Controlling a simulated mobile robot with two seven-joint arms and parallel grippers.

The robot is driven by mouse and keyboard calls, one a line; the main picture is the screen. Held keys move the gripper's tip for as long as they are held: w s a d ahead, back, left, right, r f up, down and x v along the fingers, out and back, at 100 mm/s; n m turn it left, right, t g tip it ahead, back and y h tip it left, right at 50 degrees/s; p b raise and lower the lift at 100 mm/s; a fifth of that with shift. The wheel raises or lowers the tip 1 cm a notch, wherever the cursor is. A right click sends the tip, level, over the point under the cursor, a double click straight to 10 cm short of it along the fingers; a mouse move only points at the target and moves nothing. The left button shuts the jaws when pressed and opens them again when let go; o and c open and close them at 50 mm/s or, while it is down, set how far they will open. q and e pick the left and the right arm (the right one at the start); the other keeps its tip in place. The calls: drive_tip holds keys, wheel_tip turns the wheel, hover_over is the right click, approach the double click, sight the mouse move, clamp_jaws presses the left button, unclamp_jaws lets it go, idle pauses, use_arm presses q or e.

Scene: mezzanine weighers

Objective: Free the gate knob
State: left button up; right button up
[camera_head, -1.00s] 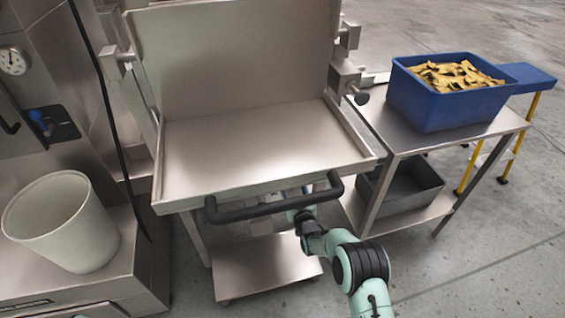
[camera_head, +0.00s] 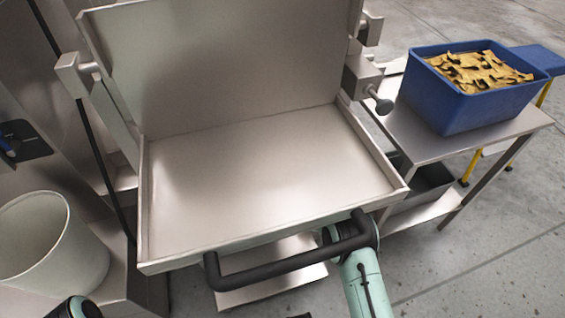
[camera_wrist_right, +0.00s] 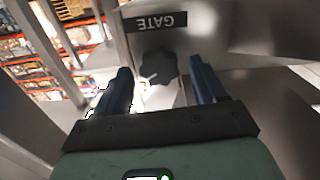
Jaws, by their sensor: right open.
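The gate knob (camera_wrist_right: 158,67) is a dark, lobed knob on a pale metal face, below a dark label (camera_wrist_right: 160,21) reading "GATE" upside down in the right wrist view. My right gripper (camera_wrist_right: 162,77) is open, with one dark finger to each side of the knob as seen there. The knob appears beyond or between the fingertips; I cannot tell the exact depth, and no contact shows. In the head view my right arm passes under the tray's front handle, and its gripper and the gate knob are hidden. My left gripper is not in view.
A steel tray (camera_head: 265,180) with a black bar handle (camera_head: 290,262) overhangs my right arm. A black ball knob (camera_head: 384,105) sticks out at its right. A blue bin (camera_head: 480,90) of yellowish pieces stands on a side table; a pale bucket (camera_head: 40,245) stands left.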

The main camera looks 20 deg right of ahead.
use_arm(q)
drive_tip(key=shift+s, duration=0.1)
use_arm(e)
drive_tip(key=shift+s, duration=0.1)
drive_tip(key=c, duration=1.1)
drive_tip(key=shift+o, duration=0.2)
drive_tip(key=shift+n, duration=0.3)
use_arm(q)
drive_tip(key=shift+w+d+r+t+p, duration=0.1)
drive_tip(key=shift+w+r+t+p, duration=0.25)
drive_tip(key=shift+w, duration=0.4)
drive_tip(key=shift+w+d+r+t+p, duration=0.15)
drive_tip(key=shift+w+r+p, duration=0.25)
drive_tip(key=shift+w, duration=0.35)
use_arm(e)
drive_tip(key=shift+a+f+n, duration=0.1)
drive_tip(key=shift+n, duration=5.75)
drive_tip(key=shift+f+n, duration=0.1)
drive_tip(key=shift+n, duration=5.75)
